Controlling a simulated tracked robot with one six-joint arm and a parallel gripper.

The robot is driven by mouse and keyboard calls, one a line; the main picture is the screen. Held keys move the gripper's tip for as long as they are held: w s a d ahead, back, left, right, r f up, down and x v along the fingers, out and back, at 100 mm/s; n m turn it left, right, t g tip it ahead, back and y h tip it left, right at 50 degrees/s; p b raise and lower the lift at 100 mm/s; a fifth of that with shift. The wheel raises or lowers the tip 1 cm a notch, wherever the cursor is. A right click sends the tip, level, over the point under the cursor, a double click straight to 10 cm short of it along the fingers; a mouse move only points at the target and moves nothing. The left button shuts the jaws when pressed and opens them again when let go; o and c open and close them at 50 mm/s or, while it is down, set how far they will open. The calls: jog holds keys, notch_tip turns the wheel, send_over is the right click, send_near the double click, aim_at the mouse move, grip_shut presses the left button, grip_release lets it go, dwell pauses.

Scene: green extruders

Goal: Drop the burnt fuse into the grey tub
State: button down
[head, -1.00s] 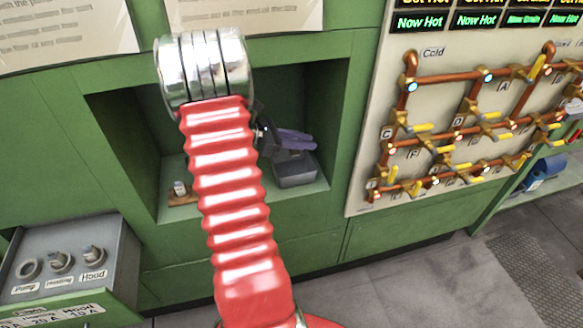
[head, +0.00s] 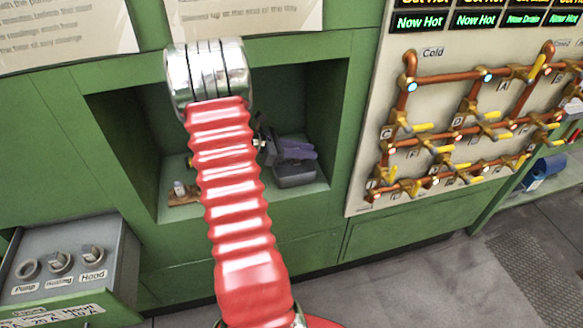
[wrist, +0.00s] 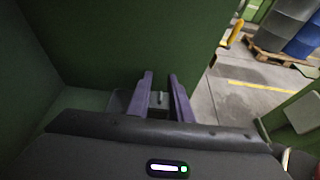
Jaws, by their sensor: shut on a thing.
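My gripper (head: 312,153) has purple fingers and is inside the green wall recess, just above the grey tub (head: 296,178). In the wrist view my gripper (wrist: 160,76) is shut on a small greyish thing (wrist: 158,98), seen low between the fingers; it is likely the burnt fuse, but it is too small and dark to tell marks. The fuse cannot be made out in the head view. Part of the tub (wrist: 118,102) shows behind the left finger in the wrist view.
A small wooden block with a white-capped piece (head: 180,190) stands at the recess's left. A grey box (head: 75,265) labelled Pump, Heating and Hood is at lower left. A panel of copper pipes and yellow valves (head: 470,130) is at right. The recess walls enclose my gripper closely.

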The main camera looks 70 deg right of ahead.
jog(key=shift+f, duration=1.15)
jog(key=c, duration=1.5)
grip_release()
jog(key=shift+w, duration=0.1)
jog(key=v, duration=1.3)
jog(key=shift+w+a+r, duration=0.15)
jog(key=shift+w, duration=0.1)
